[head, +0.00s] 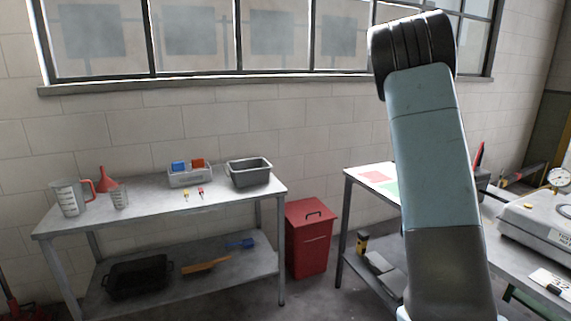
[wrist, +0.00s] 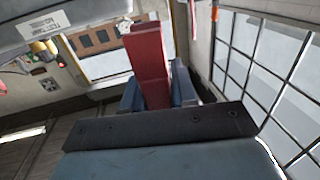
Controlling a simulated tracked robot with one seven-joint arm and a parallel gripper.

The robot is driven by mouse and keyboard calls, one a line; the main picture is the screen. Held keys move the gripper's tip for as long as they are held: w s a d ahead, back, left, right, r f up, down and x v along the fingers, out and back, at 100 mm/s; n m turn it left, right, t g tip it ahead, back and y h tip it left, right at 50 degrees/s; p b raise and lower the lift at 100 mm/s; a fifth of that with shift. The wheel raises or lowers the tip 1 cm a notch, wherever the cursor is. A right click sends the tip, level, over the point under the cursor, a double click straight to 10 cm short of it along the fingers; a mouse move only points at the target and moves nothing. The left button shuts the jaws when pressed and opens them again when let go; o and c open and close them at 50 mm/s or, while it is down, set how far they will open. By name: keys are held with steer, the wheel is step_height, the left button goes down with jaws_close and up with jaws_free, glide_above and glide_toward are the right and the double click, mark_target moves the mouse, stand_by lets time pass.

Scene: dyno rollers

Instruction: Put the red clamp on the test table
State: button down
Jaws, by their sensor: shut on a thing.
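My gripper (wrist: 158,90) is shut on a red bar-like thing, which looks like the red clamp (wrist: 150,55). The clamp sticks out away from the wrist between the two blue-grey fingers; its far end is against a bright background. In the head view my arm hides the gripper, and a thin red piece (head: 479,154) shows just right of the arm; I cannot tell if it is the clamp. A table with a red patch (head: 376,176) stands behind my arm. Right of it is a pale machine with a label (head: 520,222); I cannot tell which surface is the test table.
A grey bench (head: 140,215) on the left holds jugs, a red funnel (head: 107,180), a small parts bin (head: 190,178) and a grey tub (head: 250,172). A red lidded bin (head: 310,240) stands between the tables. A round gauge (head: 559,178) is at the far right.

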steer(key=w+a+f+n+t+y, duration=0.65)
steer(key=w+a+f, duration=0.25)
steer(key=w+a, duration=0.4)
steer(key=w+a+f+n+t+y, duration=0.1)
steer(key=a+f+n+y, duration=0.2)
steer(key=a, duration=0.7)
steer(key=w+a+f+n+t+y, duration=0.1)
steer(key=a+f+n+t+y, duration=0.1)
steer(key=a+f+y, duration=0.4)
steer(key=a+f+n, duration=0.1)
steer(key=a+f, duration=0.1)
steer(key=a, duration=0.3)
steer(key=shift+a+f, duration=0.3)
steer(key=shift+w+y, duration=0.1)
steer(key=shift+y, duration=0.15)
